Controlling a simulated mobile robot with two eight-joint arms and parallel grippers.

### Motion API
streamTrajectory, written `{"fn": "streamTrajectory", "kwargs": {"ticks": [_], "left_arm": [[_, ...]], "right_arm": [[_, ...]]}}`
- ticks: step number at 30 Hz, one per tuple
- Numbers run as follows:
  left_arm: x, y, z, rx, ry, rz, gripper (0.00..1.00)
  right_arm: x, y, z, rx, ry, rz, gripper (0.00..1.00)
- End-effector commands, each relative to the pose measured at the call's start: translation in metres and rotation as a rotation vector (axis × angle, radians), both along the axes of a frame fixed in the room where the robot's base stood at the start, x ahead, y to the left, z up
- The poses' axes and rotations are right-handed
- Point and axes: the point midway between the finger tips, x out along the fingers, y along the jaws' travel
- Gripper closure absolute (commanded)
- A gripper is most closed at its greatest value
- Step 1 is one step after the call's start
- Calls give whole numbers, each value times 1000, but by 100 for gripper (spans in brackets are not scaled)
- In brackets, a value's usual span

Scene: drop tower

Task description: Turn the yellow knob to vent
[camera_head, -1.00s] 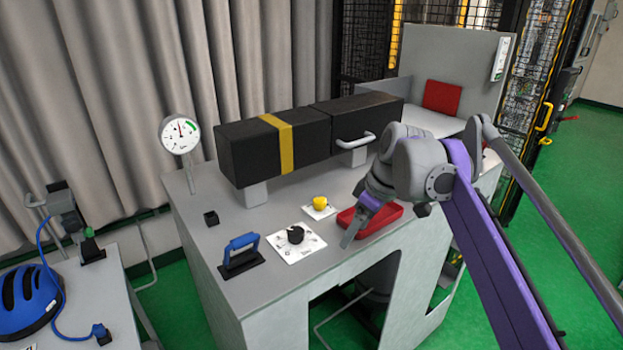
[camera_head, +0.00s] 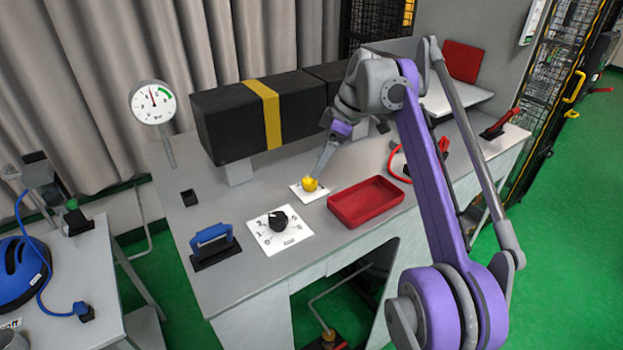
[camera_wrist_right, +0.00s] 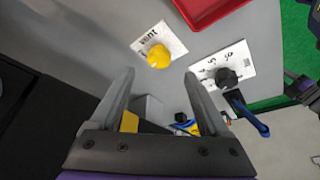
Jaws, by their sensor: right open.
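The yellow knob (camera_head: 310,184) sits on a small white plate (camera_head: 297,189) on the grey bench. In the right wrist view the knob (camera_wrist_right: 158,57) is just beyond the fingertips, and the word "vent" shows on its plate (camera_wrist_right: 176,43). My right gripper (camera_head: 319,172) points down over the knob from behind and to the right in the head view. In the right wrist view its two fingers (camera_wrist_right: 159,73) are spread wide with nothing between them. Whether a finger touches the knob is not clear. My left gripper does not show in the head view.
A black dial (camera_head: 278,221) on a white numbered plate and a blue handle (camera_head: 211,238) lie to the left. A red tray (camera_head: 365,203) is right of the knob. A black box with a yellow band (camera_head: 265,110) stands behind; a gauge (camera_head: 153,103) is at the left.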

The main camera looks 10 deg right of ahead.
Motion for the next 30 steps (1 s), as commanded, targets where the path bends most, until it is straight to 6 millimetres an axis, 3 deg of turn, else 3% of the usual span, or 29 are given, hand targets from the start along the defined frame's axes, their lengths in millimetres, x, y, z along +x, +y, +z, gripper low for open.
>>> {"fn": "streamTrajectory", "kwargs": {"ticks": [1,3,9,21,23,30], "left_arm": [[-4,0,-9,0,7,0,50],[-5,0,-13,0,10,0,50],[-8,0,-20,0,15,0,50],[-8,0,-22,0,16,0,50],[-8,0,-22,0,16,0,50],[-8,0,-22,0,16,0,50]], "right_arm": [[0,5,-15,0,3,2,21],[2,9,-26,0,3,0,21],[7,18,-49,-1,1,0,21],[8,21,-55,0,0,-1,21],[8,21,-55,0,0,-1,28],[8,21,-55,0,0,-1,71]]}}
